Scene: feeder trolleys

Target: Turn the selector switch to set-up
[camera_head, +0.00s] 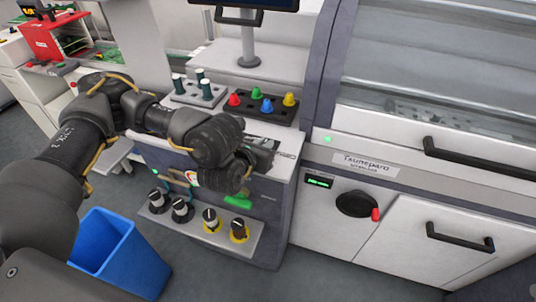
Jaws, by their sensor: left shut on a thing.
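My left arm comes in from the left and reaches across the front of the grey and white cabinet. My left gripper (240,172) is at the cabinet's front panel, below its top edge, with its fingertips hidden behind the wrist. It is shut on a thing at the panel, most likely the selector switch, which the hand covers. I cannot tell which position the switch is at. A green part (238,201) shows just below the hand. My right gripper is out of view.
A blue bin (120,255) stands on the floor at the left. Coloured knobs (254,94) sit on the cabinet top. A large machine with a black handle (460,238) stands on the right.

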